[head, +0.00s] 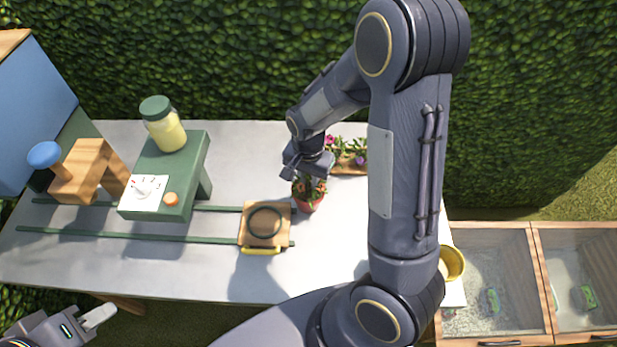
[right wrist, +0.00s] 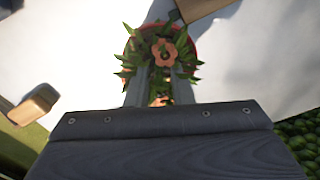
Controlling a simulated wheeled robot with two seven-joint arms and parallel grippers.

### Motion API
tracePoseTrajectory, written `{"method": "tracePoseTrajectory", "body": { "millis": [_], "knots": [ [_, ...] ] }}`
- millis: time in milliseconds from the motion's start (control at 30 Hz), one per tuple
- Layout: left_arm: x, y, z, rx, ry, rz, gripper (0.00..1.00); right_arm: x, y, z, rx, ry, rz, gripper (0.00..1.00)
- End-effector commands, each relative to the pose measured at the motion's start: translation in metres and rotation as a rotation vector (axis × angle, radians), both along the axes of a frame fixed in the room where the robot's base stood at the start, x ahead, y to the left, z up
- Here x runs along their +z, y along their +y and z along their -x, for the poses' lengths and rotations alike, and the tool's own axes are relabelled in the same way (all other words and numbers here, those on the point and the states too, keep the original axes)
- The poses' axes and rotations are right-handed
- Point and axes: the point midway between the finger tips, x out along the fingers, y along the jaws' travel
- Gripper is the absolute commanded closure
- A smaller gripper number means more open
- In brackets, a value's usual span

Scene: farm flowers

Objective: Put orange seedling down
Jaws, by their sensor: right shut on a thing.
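The orange seedling (head: 309,188) is an orange flower with green leaves in a red pot (head: 308,204). It is over the white table, left of the planted wooden box; I cannot tell whether the pot touches the table. My right gripper (head: 309,176) is above it, pointing down, shut on the seedling. In the right wrist view the orange flower (right wrist: 165,52) shows between and beyond the two fingers (right wrist: 158,88), with leaves around them; most of the pot is hidden. My left gripper (head: 88,322) is at the bottom left corner, away from the table items, and its opening is unclear.
A wooden box (head: 350,170) with pink and purple flowers stands behind my right arm. A wooden carriage (head: 254,230) with a dark ring sits on green rails. A green machine (head: 172,180) with a jar stands left. A yellow pot (head: 454,262) and glass-topped bins (head: 490,285) are right.

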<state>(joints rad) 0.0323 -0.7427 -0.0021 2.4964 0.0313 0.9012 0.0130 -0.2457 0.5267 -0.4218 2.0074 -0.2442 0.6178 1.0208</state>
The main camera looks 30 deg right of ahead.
Motion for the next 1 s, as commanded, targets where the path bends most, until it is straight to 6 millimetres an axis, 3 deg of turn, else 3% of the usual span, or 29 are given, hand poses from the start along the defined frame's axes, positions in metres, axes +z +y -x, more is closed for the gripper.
{"method": "tracePoseTrajectory", "body": {
  "millis": [67,100,267,667,1000],
  "knots": [
    [-0.004,0.0,0.0,0.0,0.0,0.0,0.7,-0.004,0.0,0.0,0.0,0.0,0.0,1.0],
    [-0.004,0.0,0.0,0.0,0.0,0.0,0.7,-0.004,0.0,0.0,0.0,0.0,0.0,0.78],
    [-0.003,0.0,0.0,0.0,0.0,0.0,0.7,-0.003,0.0,0.0,0.0,0.0,0.0,0.57],
    [0.001,0.0,0.0,0.0,0.0,0.0,0.7,0.007,0.0,-0.001,0.001,-0.004,0.0,0.57],
    [0.0,0.0,0.0,0.0,0.0,0.0,0.7,0.076,0.001,-0.002,0.0,-0.008,-0.002,0.57]
  ]
}}
